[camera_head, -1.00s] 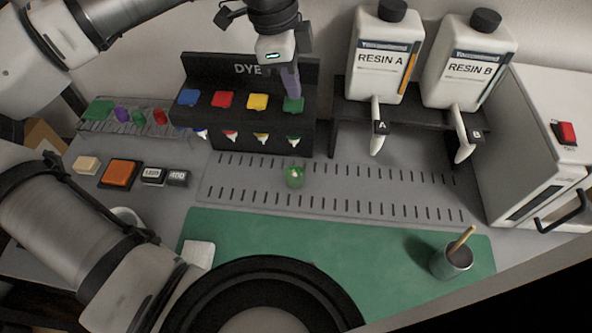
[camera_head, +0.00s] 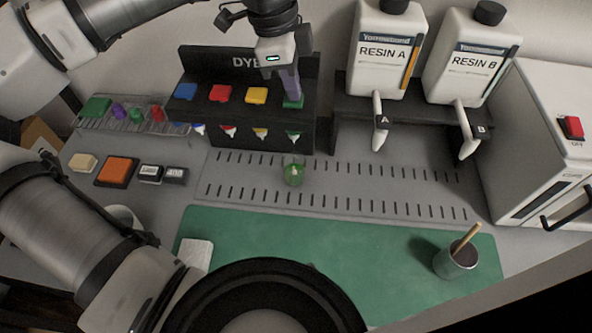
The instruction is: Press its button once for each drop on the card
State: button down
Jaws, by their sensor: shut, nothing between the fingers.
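The black dye dispenser (camera_head: 248,130) carries a blue button (camera_head: 186,91), a red button (camera_head: 221,94), a yellow button (camera_head: 257,96) and a green button (camera_head: 293,103). My gripper (camera_head: 292,97) is shut and empty, pointing down, with its fingertips at the green button and covering part of it. Contact looks likely, but how far the button is pressed I cannot tell. A small cup with green in it (camera_head: 292,175) stands on the slotted grey strip below the green nozzle (camera_head: 294,135). I cannot make out a card with drops.
Resin A (camera_head: 381,60) and Resin B (camera_head: 467,62) bottles stand on a black shelf right of the dispenser. A white machine (camera_head: 545,140) is at far right. A dark cup with a stick (camera_head: 457,260) stands on the green mat (camera_head: 340,245), mostly clear. Colored pieces lie on a rack (camera_head: 135,128) at left.

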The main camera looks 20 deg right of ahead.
jog(key=shift+f+b, duration=0.3)
jog(key=shift+f, duration=0.15)
jog(key=shift+r, duration=0.2)
jog(key=shift+r+p, duration=0.85)
jog(key=shift+r, duration=0.35)
